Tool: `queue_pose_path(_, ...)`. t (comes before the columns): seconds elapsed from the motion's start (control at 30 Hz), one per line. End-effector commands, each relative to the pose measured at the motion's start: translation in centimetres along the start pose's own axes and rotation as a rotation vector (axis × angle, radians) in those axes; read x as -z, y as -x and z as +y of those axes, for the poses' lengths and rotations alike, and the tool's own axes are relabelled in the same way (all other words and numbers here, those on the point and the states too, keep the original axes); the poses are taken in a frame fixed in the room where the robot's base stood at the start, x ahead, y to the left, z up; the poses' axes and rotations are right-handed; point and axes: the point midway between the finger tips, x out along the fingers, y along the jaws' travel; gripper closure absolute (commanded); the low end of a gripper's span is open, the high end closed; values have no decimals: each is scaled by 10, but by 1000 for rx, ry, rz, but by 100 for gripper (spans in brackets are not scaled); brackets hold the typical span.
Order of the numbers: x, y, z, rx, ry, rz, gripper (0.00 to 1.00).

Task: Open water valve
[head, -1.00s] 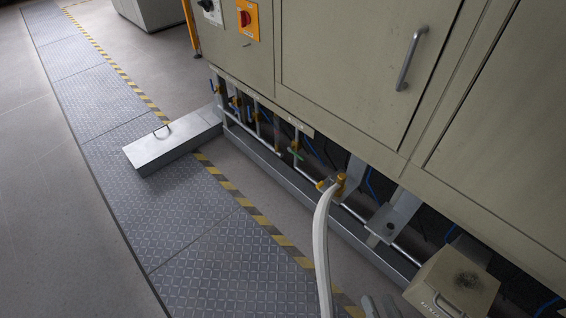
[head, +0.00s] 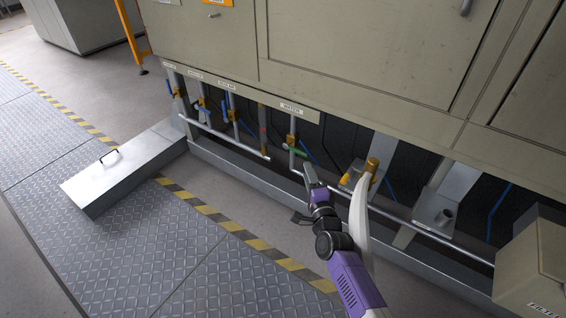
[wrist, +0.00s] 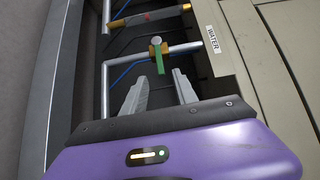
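The water valve is a brass body (wrist: 157,48) with a green lever (wrist: 159,62), beside a "WATER" label (wrist: 212,38). The lever lies crosswise to its pipe (wrist: 118,63) and points toward my gripper in the wrist view. In the head view the green lever (head: 297,151) is under the cabinet, below the same label (head: 291,108). My gripper (wrist: 160,88) is open and empty, its two fingers apart. The lever's tip is just ahead of the gap between them, apparently not touching. In the head view my gripper (head: 310,172) is just below the valve.
Several other valves (head: 232,115) stand left along the cabinet's underside. A yellow fitting with a white hose (head: 360,215) is close right of my arm. A metal box (head: 125,165) sits on the floor left. A low rail (head: 235,175) runs in front of the pipes.

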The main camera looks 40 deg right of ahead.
Motion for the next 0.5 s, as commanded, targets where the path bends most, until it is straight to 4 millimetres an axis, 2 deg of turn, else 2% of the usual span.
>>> queue_pose_path(0.27,3,-29,2,5,-32,8,65)
queue_pose_path(0.5,3,-66,2,6,-29,8,65)
